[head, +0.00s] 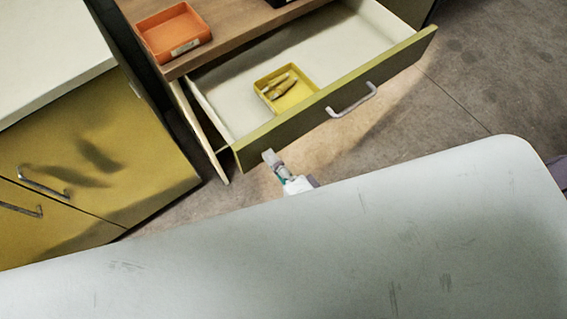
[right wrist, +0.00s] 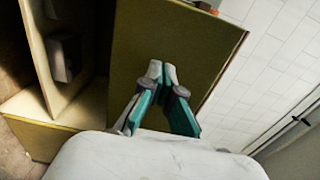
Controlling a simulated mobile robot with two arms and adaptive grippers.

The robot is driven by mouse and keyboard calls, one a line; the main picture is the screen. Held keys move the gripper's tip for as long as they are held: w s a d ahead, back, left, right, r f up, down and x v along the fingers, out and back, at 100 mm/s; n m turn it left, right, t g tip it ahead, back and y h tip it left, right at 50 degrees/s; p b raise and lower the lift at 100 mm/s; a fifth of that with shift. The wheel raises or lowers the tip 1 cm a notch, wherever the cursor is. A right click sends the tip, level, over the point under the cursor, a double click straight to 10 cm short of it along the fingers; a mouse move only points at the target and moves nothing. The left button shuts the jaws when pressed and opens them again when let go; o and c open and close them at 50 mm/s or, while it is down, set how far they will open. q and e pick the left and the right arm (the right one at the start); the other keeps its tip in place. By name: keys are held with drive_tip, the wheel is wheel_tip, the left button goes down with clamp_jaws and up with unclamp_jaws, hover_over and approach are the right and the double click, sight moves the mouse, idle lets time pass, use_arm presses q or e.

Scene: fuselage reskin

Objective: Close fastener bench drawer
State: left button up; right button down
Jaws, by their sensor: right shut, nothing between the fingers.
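The fastener bench drawer (head: 384,78) is pulled far out of the bench in the head view. It has an olive front, pale inside and a metal handle (head: 352,100). A yellow tray (head: 304,98) with a few small brass-coloured pieces lies in it. My right gripper (head: 269,157) is shut and empty, near the left end of the drawer front, on its outer side. I cannot tell whether it touches. In the right wrist view its closed fingertips (right wrist: 155,70) show before an olive panel (right wrist: 180,45). My left gripper is out of view.
An orange tray (head: 173,31) stands on the wooden bench top (head: 225,38). An olive cabinet (head: 100,150) with a pale top and metal handles stands at the left. Bare floor (head: 470,80) lies right of the drawer.

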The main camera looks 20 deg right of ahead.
drive_tip(key=shift+w, duration=0.25)
drive_tip(key=shift+a, duration=0.1)
